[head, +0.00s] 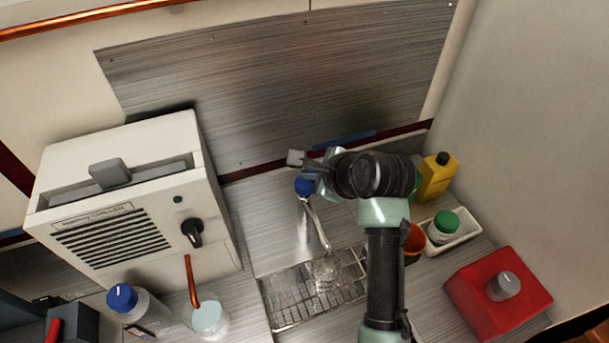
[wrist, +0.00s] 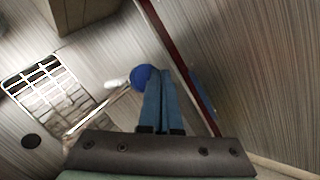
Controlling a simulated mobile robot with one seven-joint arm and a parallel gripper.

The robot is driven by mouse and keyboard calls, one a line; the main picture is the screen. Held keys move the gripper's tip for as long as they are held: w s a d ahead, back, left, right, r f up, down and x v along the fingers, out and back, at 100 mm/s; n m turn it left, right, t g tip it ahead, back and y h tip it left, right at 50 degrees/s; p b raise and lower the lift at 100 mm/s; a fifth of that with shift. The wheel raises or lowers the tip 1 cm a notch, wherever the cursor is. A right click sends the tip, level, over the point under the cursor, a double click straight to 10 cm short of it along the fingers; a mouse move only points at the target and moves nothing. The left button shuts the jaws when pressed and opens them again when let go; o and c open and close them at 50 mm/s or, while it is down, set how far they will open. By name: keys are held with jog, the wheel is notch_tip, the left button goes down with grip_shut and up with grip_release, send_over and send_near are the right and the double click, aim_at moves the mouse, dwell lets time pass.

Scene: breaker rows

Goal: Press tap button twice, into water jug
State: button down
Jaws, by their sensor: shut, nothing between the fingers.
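The silver tap (head: 316,223) stands behind the sink grid, with a round blue button (head: 304,187) on top. A clear vessel that looks like the water jug (head: 325,270) stands on the grid below the spout; its outline is faint and I cannot tell its water level. My gripper (head: 310,168) is shut and empty, close to the blue button and seemingly above it. In the wrist view the shut blue fingers (wrist: 163,85) overlap the right edge of the blue button (wrist: 146,77); I cannot tell whether they touch it.
A white heater-like box (head: 130,210) stands at left, with a blue-capped bottle (head: 140,308) and a beaker (head: 208,318) in front. An orange cup (head: 414,242), a white tray (head: 466,232), a yellow bottle (head: 437,178) and a red box (head: 500,295) are at right. A metal wall rises behind.

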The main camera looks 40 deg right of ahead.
aim_at(309, 186)
jog(key=shift+f, duration=0.2)
jog(key=shift+f, duration=1.05)
dwell(1.0)
jog(key=shift+r, duration=0.1)
jog(key=shift+r+p, duration=1.3)
jog(key=shift+r, duration=0.1)
notch_tip(309, 186, up, 5)
jog(key=p, duration=0.6)
dwell(0.3)
